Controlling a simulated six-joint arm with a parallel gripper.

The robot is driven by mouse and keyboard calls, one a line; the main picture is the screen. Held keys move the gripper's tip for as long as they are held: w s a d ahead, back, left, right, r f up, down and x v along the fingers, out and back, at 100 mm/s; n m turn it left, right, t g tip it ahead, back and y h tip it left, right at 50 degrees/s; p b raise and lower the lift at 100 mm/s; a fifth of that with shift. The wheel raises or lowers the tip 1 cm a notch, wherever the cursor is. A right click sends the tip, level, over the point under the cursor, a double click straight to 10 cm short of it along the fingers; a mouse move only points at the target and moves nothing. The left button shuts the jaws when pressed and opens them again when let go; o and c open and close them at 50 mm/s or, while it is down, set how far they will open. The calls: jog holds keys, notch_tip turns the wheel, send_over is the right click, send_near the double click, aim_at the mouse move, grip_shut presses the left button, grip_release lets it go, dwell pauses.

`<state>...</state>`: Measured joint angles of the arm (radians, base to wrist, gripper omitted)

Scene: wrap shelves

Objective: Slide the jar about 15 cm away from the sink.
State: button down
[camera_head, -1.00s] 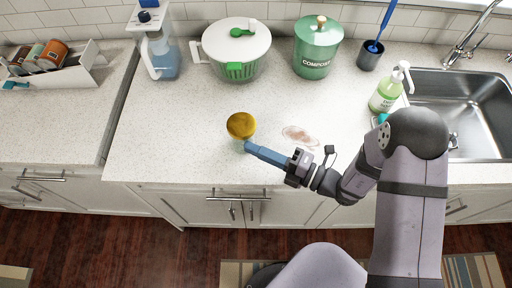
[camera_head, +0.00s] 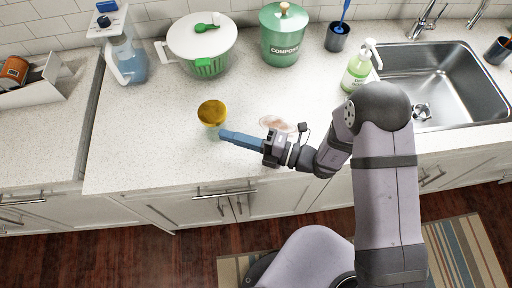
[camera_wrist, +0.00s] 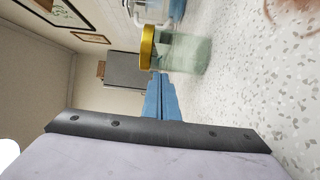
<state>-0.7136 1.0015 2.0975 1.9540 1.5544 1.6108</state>
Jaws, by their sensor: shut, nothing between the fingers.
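The jar (camera_head: 211,122) is clear glass with a yellow lid and stands upright on the counter, left of the sink (camera_head: 440,85). The jar also shows in the wrist view (camera_wrist: 187,54), lying sideways in that picture. My gripper (camera_head: 222,135) has its blue fingers shut with nothing between them.
A reddish-brown smear (camera_head: 277,123) lies right of the jar. The white pot with green parts (camera_head: 203,45), compost bin (camera_head: 284,35), blue pitcher (camera_head: 125,58) and soap bottle (camera_head: 358,68) stand behind. The counter left of the jar is clear up to a gap.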

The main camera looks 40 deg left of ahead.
jog(key=d, duration=0.1)
jog(key=s+d, duration=0.1)
jog(key=d+p, duration=0.1)
jog(key=shift+s+d+r, duration=0.15)
jog(key=shift+s+d, duration=0.05)
jog(key=shift+s, duration=0.05)
jog(key=b+v, duration=0.1)
jog(key=v, duration=0.3)
jog(key=b+v, duration=0.2)
jog(key=v, duration=0.2)
jog(key=shift+w+f, duration=0.1)
jog(key=shift+f, duration=0.1)
jog(key=shift+v, duration=0.85)
jog(key=shift+r, duration=0.1)
